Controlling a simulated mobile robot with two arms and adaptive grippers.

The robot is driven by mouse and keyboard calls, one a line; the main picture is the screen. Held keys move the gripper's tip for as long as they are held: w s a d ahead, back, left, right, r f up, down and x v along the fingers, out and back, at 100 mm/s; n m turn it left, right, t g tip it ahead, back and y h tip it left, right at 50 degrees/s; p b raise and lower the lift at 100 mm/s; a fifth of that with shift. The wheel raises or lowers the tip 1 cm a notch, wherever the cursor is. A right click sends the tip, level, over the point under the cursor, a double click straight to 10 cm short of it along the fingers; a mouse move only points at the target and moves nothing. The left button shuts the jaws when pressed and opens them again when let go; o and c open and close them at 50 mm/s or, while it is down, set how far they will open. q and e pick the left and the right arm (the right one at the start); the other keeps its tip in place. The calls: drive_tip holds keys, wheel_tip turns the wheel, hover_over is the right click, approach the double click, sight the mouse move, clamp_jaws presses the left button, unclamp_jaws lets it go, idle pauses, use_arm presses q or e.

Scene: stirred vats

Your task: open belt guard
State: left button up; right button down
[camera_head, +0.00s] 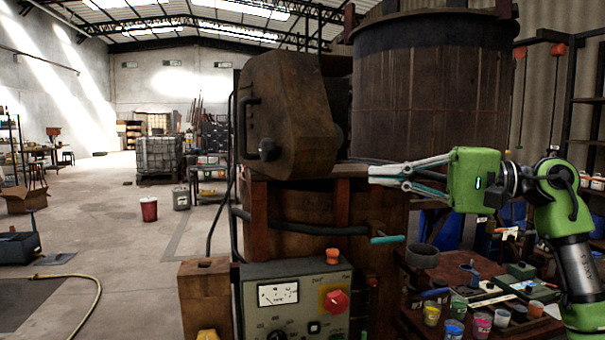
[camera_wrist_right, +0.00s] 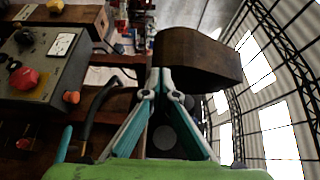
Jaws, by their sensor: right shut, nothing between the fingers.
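The belt guard (camera_head: 290,105) is a worn brown boxy cover with a sloped face, at the upper middle of the head view. A dark bar handle (camera_head: 244,125) is on its left side and a dark round knob is low on its front. In the wrist view the guard (camera_wrist_right: 198,58) lies just beyond the fingertips. My right gripper (camera_head: 371,173) is shut and empty, pointing left, to the right of the guard and slightly below it. It also shows in the wrist view (camera_wrist_right: 160,74). In the head view the fingertips look apart from the guard. My left gripper is out of view.
A large brown vat (camera_head: 435,95) stands behind my right gripper. A control box (camera_head: 300,300) with a meter and red knob is below the guard. A teal-tipped lever (camera_head: 387,239) sticks out below the gripper. A cluttered table with paint pots is at lower right. The left floor is mostly open.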

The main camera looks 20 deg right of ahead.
drive_tip(key=p, duration=0.6)
approach(289, 174)
drive_tip(key=w+a, duration=0.1)
drive_tip(key=w, duration=0.1)
drive_tip(key=w+a, duration=0.2)
drive_tip(key=shift+w+a, duration=0.2)
drive_tip(key=shift+w, duration=0.15)
drive_tip(key=shift+s+a+p, duration=0.15)
drive_tip(key=shift+a+p, duration=0.15)
drive_tip(key=shift+a, duration=0.05)
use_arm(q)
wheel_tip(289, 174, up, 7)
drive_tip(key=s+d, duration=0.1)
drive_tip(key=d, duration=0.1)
use_arm(e)
drive_tip(key=shift+f, duration=0.1)
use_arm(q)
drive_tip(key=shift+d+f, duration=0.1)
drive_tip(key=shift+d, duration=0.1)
